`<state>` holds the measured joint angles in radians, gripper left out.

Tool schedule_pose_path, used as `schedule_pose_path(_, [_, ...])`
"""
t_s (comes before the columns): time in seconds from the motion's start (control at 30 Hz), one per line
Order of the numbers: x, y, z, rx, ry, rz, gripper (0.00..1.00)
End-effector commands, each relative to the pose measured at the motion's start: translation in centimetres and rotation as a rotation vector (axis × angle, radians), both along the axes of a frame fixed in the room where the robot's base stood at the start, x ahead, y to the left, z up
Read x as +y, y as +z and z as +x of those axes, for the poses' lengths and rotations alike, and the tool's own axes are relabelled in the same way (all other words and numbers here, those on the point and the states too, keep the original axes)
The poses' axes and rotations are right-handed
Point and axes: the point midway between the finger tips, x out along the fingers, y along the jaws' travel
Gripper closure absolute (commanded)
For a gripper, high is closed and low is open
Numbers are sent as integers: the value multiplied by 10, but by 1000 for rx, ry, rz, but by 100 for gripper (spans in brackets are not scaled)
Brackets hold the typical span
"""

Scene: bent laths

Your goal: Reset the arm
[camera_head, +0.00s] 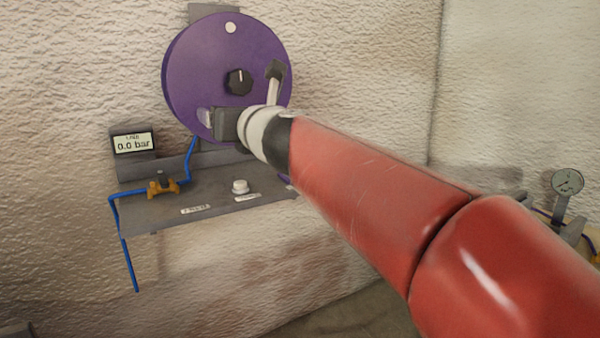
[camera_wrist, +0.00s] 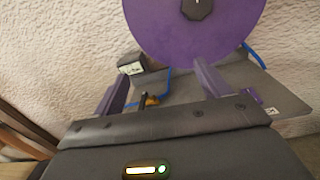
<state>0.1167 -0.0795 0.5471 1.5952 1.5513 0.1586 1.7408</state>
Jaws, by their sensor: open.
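My red arm (camera_head: 375,195) reaches from the lower right towards the wall and ends in a pale wrist and a dark gripper (camera_head: 210,118). The gripper is in front of the lower part of a large purple disc (camera_head: 200,65). In the wrist view my gripper (camera_wrist: 160,85) has its two fingers spread wide apart, with nothing held between them. The purple disc (camera_wrist: 165,25) stands beyond the fingers there. I cannot tell whether the gripper touches the disc.
A grey shelf (camera_head: 165,212) below the disc carries a display (camera_head: 134,143) reading 0.0 bar, an orange valve (camera_head: 163,187) with a blue tube (camera_head: 125,250), and a white knob (camera_head: 240,186). A dial gauge (camera_head: 567,182) is at the right. A pale lever (camera_head: 273,86) stands by the disc.

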Motion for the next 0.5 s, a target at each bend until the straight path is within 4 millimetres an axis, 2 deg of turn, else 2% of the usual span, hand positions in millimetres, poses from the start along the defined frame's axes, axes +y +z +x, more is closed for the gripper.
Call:
schedule_pose_path(0.03, [-7,-17,-19,-102,12,-246,24])
schedule_pose_path(0.17, [-42,-79,-60,-335,105,-910,24])
schedule_pose_path(0.2, [-57,-100,-74,-393,154,-1106,24])
schedule_pose_path(0.3, [-101,-154,-110,-506,316,-1536,24])
schedule_pose_path(0.4, [-147,-203,-148,-591,530,-1877,24])
schedule_pose_path(0.5, [-192,-247,-186,-658,783,-2131,24])
